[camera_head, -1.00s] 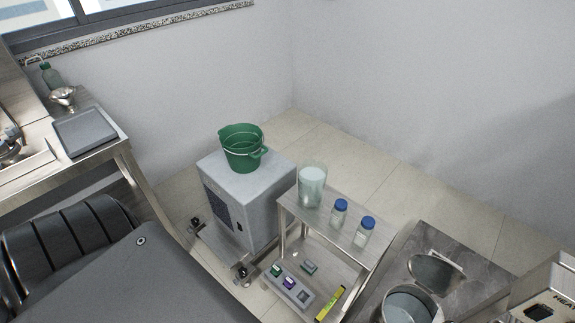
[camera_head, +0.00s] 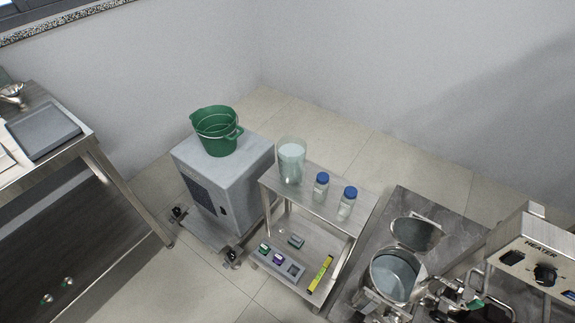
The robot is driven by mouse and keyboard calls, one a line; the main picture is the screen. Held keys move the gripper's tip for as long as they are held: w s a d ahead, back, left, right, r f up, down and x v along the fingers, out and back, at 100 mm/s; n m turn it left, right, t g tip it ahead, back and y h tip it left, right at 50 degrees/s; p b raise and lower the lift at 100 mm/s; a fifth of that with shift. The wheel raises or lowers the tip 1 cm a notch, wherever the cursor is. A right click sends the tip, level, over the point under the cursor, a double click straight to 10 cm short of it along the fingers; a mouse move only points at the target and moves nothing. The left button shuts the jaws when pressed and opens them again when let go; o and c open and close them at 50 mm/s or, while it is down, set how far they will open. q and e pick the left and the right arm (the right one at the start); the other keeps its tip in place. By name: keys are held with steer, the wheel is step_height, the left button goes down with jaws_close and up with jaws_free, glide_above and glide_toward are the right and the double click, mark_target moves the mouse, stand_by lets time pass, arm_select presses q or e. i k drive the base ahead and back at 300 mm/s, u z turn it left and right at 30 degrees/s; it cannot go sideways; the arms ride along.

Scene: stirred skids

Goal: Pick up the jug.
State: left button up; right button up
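A clear jug-like vessel (camera_head: 291,161) with pale, whitish contents stands upright on the top shelf of a small metal cart, at its back left corner. It is the likeliest jug; I cannot make out a handle on it. Neither of my grippers is in view, and nothing is touching the vessel.
Two blue-capped bottles (camera_head: 321,187) (camera_head: 347,203) stand just right of the vessel on the cart (camera_head: 337,216). A green bucket (camera_head: 216,131) sits on a grey cabinet (camera_head: 240,165) to the left. A steel pot (camera_head: 394,276) and heater unit (camera_head: 540,260) are at the lower right.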

mark_target(291, 150)
steer(key=z, duration=0.8)
steer(key=k, duration=1.05)
steer(key=z, duration=1)
steer(key=k, duration=0.2)
steer(key=u, duration=0.55)
steer(key=i, duration=0.7)
steer(key=u, duration=0.15)
